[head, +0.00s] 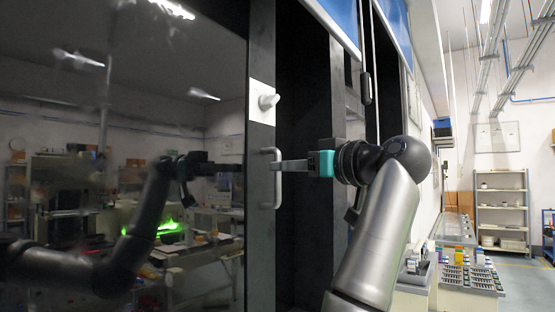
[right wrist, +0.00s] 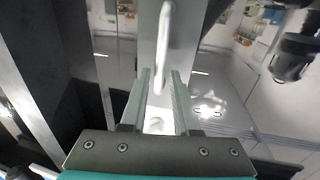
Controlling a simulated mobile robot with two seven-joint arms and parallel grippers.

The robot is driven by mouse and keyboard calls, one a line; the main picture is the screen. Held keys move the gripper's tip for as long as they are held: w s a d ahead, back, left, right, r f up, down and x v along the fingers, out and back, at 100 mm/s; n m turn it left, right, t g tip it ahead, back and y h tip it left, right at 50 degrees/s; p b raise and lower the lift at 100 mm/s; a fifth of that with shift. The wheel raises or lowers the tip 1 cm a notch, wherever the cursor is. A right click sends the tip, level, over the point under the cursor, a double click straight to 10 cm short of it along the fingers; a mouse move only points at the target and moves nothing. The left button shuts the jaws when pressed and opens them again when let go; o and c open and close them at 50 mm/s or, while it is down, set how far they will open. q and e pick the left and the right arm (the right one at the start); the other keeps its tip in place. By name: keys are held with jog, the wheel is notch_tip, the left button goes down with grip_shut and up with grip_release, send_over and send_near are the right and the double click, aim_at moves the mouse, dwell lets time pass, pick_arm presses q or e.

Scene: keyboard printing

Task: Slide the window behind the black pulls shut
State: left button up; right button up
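A large glass window (head: 120,60) in a dark frame fills the left of the head view. A light grey, bar-shaped pull (head: 277,190) stands upright on its right edge; it also shows in the right wrist view (right wrist: 166,40). No black pull is clear to see. My right gripper (head: 254,167) reaches in from the right at the pull. In the wrist view its two fingers (right wrist: 160,75) are apart, with the pull between or just ahead of them; contact cannot be told. My left gripper is not in view.
A white plate with a knob (head: 264,101) sits on the frame above the pull. A dark gap (head: 302,80) lies right of the window edge. The glass mirrors my arm and the room. Shelves (head: 502,190) and a bench stand far right.

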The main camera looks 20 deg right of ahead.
aim_at(277, 199)
jog(key=shift+p+x, duration=0.3)
jog(key=shift+x, duration=1.3)
grip_shut()
